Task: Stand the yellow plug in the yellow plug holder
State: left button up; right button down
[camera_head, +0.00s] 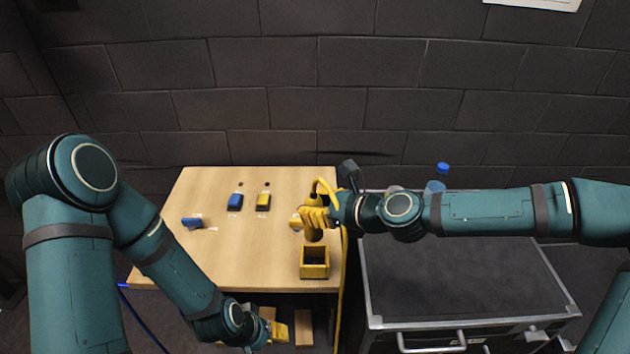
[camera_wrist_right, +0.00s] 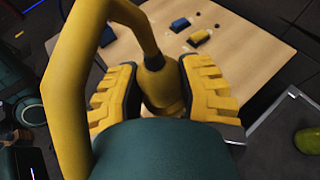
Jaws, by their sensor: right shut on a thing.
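The yellow plug (camera_head: 314,235) hangs below my right gripper (camera_head: 314,218), which is shut on it. In the right wrist view the plug (camera_wrist_right: 157,82) is between the two ridged yellow fingers, with a thick yellow cable curving from it. The yellow plug holder (camera_head: 315,270) is an open-topped square box near the table's front right edge. The plug is over or just behind the holder, apart from it in the head view; its exact height is unclear. My left gripper (camera_head: 278,331) is low, in front of the table edge; its finger gap is not clear.
A blue button (camera_head: 235,201) and a yellow button (camera_head: 263,201) stand on the wooden table (camera_head: 215,255). A dark cabinet (camera_head: 450,285) with a bottle (camera_head: 436,182) is at right.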

aim_at(315, 240)
jog(key=shift+w, duration=0.3)
jog(key=shift+s+f, duration=0.25)
jog(key=shift+f, duration=0.3)
jog(key=shift+w+f, duration=0.1)
jog(key=shift+f, duration=0.75)
pick_arm(q)
jog(key=shift+w+f+b, duration=0.15)
jog(key=shift+f+b, duration=1.2)
jog(key=shift+f, duration=0.05)
jog(key=shift+w+f+b, duration=0.1)
jog(key=shift+f+b, duration=1.2)
jog(key=shift+f, duration=0.1)
pick_arm(e)
jog(key=shift+f, duration=4.35)
pick_arm(q)
jog(key=shift+f+b, duration=0.35)
pick_arm(e)
jog(key=shift+f, duration=0.65)
jog(key=c, duration=0.5)
grip_release()
jog(key=shift+c, duration=0.2)
jog(key=shift+d, duration=0.1)
